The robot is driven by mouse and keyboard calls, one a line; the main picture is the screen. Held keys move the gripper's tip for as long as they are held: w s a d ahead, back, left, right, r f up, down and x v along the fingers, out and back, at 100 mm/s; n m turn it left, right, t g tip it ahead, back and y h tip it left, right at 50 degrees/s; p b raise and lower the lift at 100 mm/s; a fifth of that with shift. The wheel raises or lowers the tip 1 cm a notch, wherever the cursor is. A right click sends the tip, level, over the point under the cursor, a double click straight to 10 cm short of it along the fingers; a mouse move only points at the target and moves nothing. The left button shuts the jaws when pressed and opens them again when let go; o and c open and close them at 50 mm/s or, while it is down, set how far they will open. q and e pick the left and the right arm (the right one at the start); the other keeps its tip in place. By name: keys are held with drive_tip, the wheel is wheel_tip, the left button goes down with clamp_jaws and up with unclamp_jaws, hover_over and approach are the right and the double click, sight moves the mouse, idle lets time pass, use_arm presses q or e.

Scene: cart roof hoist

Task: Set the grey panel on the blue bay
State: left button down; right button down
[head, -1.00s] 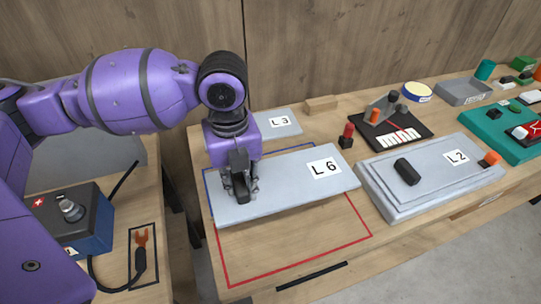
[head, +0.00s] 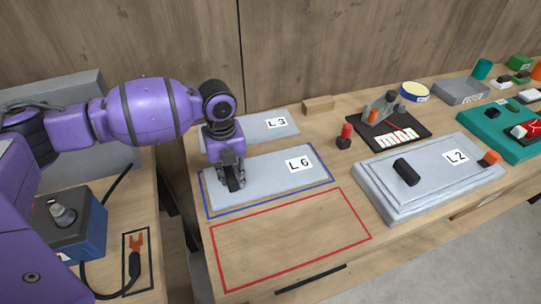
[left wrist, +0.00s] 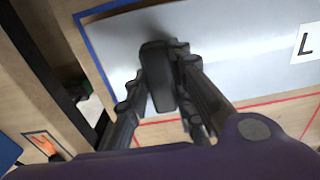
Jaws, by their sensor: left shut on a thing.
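The grey panel (head: 265,168) marked L 6 lies flat inside the blue bay (head: 318,185), an outline on the bench. The blue line shows along its front and right edges and appears to go round it. The panel seems down on the wood, with no clear gap under it. My left gripper (head: 232,182) is shut on the panel's dark handle, near its left end. In the left wrist view the fingers (left wrist: 160,100) sit on both sides of the handle (left wrist: 157,72), and the blue line (left wrist: 92,45) runs beside the panel (left wrist: 235,55). My right gripper is not in view.
An empty red outline (head: 290,240) lies in front. Another grey panel marked L 3 (head: 250,127) lies behind. A stepped grey panel marked L 2 (head: 435,190) and a red-topped peg (head: 345,136) stand to the right. A blue box (head: 85,232) is on the left bench.

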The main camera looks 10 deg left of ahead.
use_arm(q)
drive_tip(key=shift+f, duration=0.4)
drive_tip(key=c, duration=1.5)
unclamp_jaws()
drive_tip(key=shift+c, duration=0.2)
wheel_tip(320, 180, up, 12)
